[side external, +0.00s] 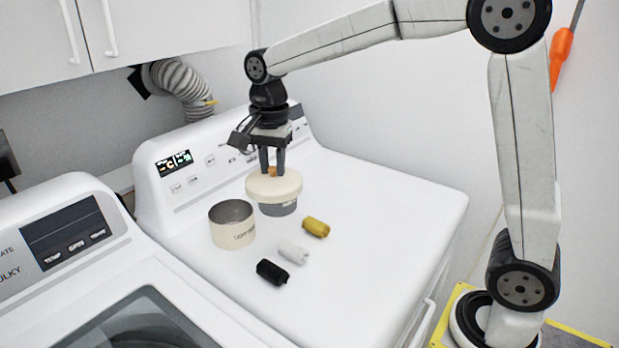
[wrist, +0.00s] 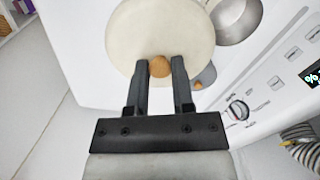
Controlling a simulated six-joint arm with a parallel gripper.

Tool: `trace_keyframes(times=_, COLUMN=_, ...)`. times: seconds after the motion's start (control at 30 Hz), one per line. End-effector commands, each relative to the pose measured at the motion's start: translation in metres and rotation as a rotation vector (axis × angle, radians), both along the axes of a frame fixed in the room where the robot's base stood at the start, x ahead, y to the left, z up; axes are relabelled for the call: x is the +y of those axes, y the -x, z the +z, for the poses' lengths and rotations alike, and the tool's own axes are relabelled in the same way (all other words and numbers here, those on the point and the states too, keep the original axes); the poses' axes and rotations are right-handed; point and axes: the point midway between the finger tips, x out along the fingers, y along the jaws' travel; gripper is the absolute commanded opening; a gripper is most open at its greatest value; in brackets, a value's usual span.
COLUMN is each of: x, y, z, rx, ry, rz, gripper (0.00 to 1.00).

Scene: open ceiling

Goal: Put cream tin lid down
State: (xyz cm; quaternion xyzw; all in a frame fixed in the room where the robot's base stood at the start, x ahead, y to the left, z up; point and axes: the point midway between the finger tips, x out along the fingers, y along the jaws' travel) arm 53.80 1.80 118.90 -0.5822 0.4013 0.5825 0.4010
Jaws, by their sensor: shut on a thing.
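My gripper (side external: 272,170) is shut on the wooden knob (wrist: 160,67) of the round cream lid (side external: 274,188). The lid is roughly level and fills the upper middle of the wrist view (wrist: 150,35). In the side view it covers the top of a grey tin (side external: 278,209); I cannot tell whether they touch. The cream tin (side external: 234,237) stands open, upright and seemingly empty, to the left of the lid. The metallic inside of an open tin (wrist: 238,18) shows at the upper right of the wrist view, partly hidden by the lid.
The control panel (side external: 190,165) rises behind. The right part of the top is clear. A second machine (side external: 110,290) stands at the left.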

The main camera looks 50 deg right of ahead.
Motion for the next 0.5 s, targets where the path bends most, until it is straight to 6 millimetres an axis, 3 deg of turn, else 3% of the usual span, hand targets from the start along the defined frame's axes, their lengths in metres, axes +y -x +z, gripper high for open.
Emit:
trace_keyframes(times=0.3, x=-0.001, y=0.001, z=-0.001, rx=0.000, ry=0.000, rz=-0.003, gripper=0.00)
trace_keyframes(times=0.5, x=-0.013, y=0.008, z=-0.008, rx=0.000, ry=0.000, rz=-0.025, gripper=0.00)
